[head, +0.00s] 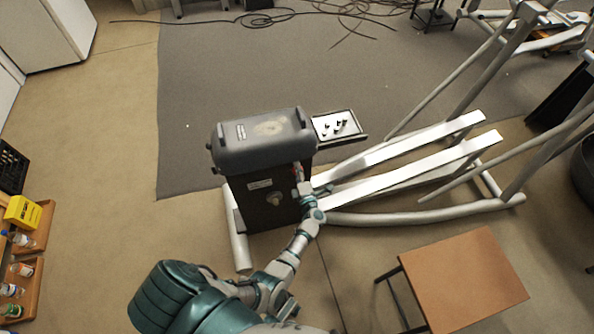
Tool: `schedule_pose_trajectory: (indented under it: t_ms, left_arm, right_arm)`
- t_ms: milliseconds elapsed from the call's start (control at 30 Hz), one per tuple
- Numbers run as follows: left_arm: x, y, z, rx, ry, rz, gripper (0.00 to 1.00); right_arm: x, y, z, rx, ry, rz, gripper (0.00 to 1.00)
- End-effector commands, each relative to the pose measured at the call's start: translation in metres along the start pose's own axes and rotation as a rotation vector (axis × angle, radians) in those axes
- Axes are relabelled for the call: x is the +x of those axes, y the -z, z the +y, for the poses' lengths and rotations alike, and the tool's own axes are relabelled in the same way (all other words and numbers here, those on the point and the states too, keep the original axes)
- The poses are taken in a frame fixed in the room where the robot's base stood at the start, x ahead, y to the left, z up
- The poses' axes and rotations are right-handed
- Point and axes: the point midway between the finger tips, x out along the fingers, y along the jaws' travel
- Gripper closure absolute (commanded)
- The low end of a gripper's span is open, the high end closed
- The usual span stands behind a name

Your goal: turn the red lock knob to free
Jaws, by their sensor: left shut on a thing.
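The elliptical's dark drive housing (255,200) stands at the middle of the head view, with a grey cover (252,136) on top. My left arm reaches up to its right side. My left gripper (298,173) is at the upper right of the housing, just below the cover, and is shut on the red lock knob (296,168). A round grey knob or hub (273,198) sits on the housing's front face. My right gripper is not in view.
A small tray (355,138) with dark parts adjoins the cover's right side. The pale rails (400,155) run right from the housing. A wooden-topped table (465,280) stands at the lower right. Bottles and a yellow box (22,212) are at the left edge. Floor left of the housing is clear.

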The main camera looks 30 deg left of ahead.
Motion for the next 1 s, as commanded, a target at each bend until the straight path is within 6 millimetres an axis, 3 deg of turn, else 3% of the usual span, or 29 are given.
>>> schedule_pose_trajectory:
  t_ms: [567, 600, 667, 1000]
  left_arm:
    - [-0.0015, -0.0034, -0.0019, 0.028, 0.006, -0.009, 0.92]
    - [-0.0015, -0.0034, -0.0019, 0.028, 0.006, -0.009, 0.48]
    - [-0.0014, -0.0030, -0.0018, 0.028, 0.005, -0.008, 0.33]
    - [-0.0029, -0.0007, -0.0004, 0.027, 0.002, -0.003, 0.32]
  right_arm:
    - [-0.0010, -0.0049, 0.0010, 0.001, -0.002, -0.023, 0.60]
    - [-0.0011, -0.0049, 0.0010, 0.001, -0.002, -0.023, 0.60]
    - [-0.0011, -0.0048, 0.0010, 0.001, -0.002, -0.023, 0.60]
    - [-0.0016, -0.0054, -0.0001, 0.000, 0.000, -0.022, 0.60]
